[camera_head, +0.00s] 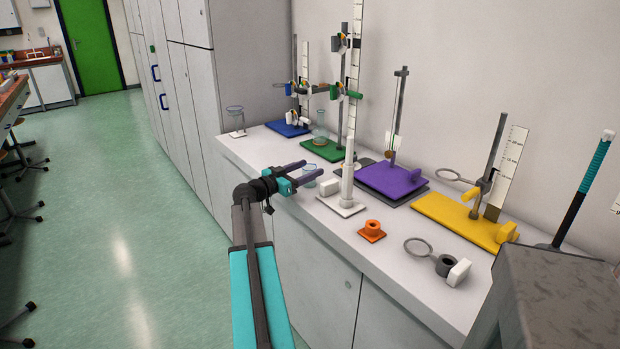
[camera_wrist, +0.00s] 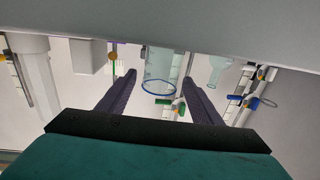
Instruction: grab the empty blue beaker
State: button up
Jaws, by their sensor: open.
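A clear, empty-looking beaker with a blue rim (camera_head: 309,181) stands on the bench near its front edge, partly hidden by my gripper (camera_head: 312,168). In the wrist view, which looks upside down, the beaker (camera_wrist: 158,76) shows between my two dark fingers (camera_wrist: 159,77). The fingers are apart, with nothing visibly clamped. I cannot tell how far the fingertips reach along the beaker. Another glass vessel with a bluish rim (camera_head: 236,120) stands at the far left end of the bench.
A white stand (camera_head: 341,205) with a tall column is just right of my gripper. Behind are blue (camera_head: 287,128), green (camera_head: 322,151) and purple (camera_head: 391,179) stand bases and a glass flask (camera_head: 320,133). An orange piece (camera_head: 372,231) lies nearer. Tall cabinets adjoin the bench's left end.

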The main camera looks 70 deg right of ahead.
aim_at(314, 166)
jog(key=p+x, duration=0.1)
jog(key=x, duration=0.2)
jog(key=shift+s+d+r, duration=0.15)
jog(key=shift+s+d, duration=0.05)
jog(key=shift+d, duration=0.1)
jog(key=shift+s+d+p, duration=0.3)
jog(key=shift+d+p, duration=0.05)
jog(key=shift+d, duration=0.2)
jog(key=shift+c, duration=0.2)
jog(key=c, duration=1.1)
